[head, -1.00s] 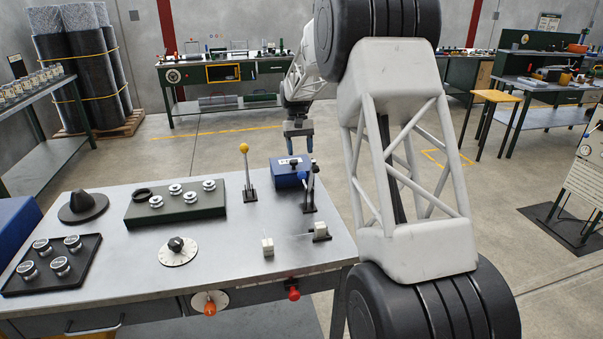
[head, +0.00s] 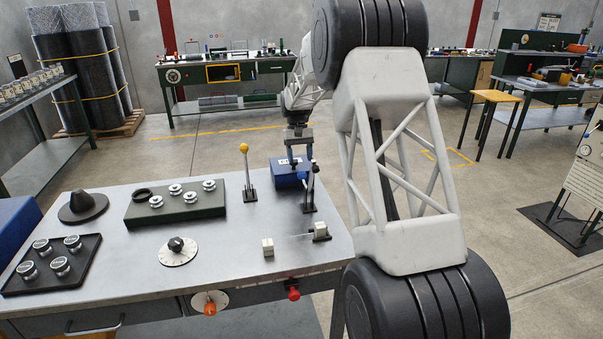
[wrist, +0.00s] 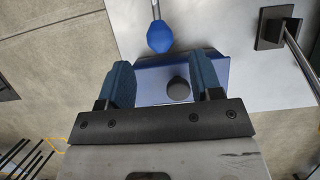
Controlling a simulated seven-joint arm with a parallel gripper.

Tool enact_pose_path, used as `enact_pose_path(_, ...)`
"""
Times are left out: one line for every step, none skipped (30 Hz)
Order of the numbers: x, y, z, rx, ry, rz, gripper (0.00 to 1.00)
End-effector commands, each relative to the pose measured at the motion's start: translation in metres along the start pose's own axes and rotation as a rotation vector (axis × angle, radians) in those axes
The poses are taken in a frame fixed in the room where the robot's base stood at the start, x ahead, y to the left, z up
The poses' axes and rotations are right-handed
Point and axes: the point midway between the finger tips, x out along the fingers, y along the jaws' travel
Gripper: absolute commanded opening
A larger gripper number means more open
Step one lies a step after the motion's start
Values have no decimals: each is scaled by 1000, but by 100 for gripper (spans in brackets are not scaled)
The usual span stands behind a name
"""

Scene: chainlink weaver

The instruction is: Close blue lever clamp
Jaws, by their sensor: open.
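The blue lever clamp (head: 309,196) stands on a small black base near the right back of the bench, with its lever upright. Its blue handle tip (wrist: 162,37) shows in the wrist view, just beyond my fingertips and roughly in line with the gap between them. My gripper (head: 299,157) is above the back edge of the bench, behind the clamp, pointing down. In the wrist view my gripper (wrist: 161,68) has its two blue fingers wide apart, with nothing held. A blue box (head: 288,173) sits below it; its black knob (wrist: 178,88) shows between the fingers.
A yellow-knobbed lever (head: 245,165) stands left of the blue box. Two pale blocks, one near the front (head: 268,247) and one at right (head: 320,231), have a thin wire between them. A green tray (head: 175,208) with several metal pieces and a dial (head: 179,251) are further left.

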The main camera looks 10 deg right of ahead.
Motion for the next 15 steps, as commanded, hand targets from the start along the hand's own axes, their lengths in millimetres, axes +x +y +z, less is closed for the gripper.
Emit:
enact_pose_path(6, 0, 0, 0, -1, 0, 59)
enact_pose_path(9, 0, 0, 0, -1, 0, 59)
enact_pose_path(14, 0, 0, 0, -2, 0, 59)
enact_pose_path(18, 0, 0, 0, -2, 0, 59)
enact_pose_path(22, 0, 0, 0, -2, 0, 59)
enact_pose_path(27, 0, 0, 0, -1, 0, 59)
enact_pose_path(30, 0, 0, 0, -1, 0, 59)
enact_pose_path(34, 0, 0, 0, -1, 0, 59)
enact_pose_path(38, 0, 0, 0, -2, 0, 59)
enact_pose_path(42, 0, 0, 0, -1, 0, 59)
enact_pose_path(44, 0, 0, 0, -1, 0, 59)
enact_pose_path(47, 0, 0, 0, 0, 0, 59)
enact_pose_path(49, 0, 0, 0, 0, 0, 59)
enact_pose_path(51, 0, 0, 0, 0, 0, 59)
enact_pose_path(53, 0, 0, 0, 0, 0, 59)
